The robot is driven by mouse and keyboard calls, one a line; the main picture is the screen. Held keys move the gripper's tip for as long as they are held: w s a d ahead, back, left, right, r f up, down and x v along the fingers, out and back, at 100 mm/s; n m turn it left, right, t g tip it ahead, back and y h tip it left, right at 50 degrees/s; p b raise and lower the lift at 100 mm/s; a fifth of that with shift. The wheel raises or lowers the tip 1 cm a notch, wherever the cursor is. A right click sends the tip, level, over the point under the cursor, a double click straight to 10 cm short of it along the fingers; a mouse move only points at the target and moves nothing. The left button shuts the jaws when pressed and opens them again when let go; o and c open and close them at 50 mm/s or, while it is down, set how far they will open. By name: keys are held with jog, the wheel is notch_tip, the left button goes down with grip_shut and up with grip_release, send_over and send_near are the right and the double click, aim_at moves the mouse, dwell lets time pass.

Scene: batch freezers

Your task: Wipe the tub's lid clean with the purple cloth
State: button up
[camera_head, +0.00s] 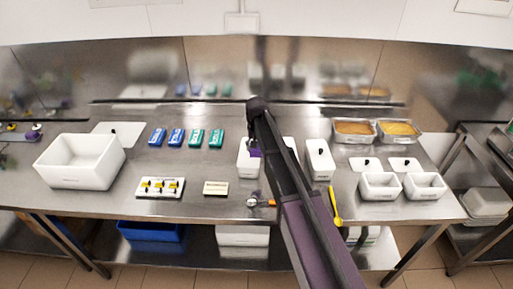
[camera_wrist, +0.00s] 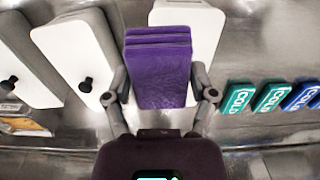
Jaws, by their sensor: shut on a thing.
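The purple cloth (camera_wrist: 160,70) is a folded, layered pad held between the two fingers of my gripper (camera_wrist: 158,82) in the wrist view. It lies over part of a white tub lid (camera_wrist: 207,22), hiding much of it; I cannot tell whether it touches. No dirt shows on the visible part of the lid. In the head view a bit of the purple cloth (camera_head: 255,153) shows above the white tub (camera_head: 246,168), just left of my arm. My arm hides much of the gripper there.
Other white lidded tubs (camera_head: 318,160) with black knobs stand to the right, one close beside. Blue and green cold packs (camera_head: 187,136) lie left. A large white bin (camera_head: 80,162), a small card (camera_head: 216,188), open white tubs (camera_head: 380,187) and a yellow spatula (camera_head: 335,205) share the steel table.

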jog(key=shift+r+p, duration=1)
jog(key=shift+r, duration=0.25)
jog(key=shift+f, duration=0.15)
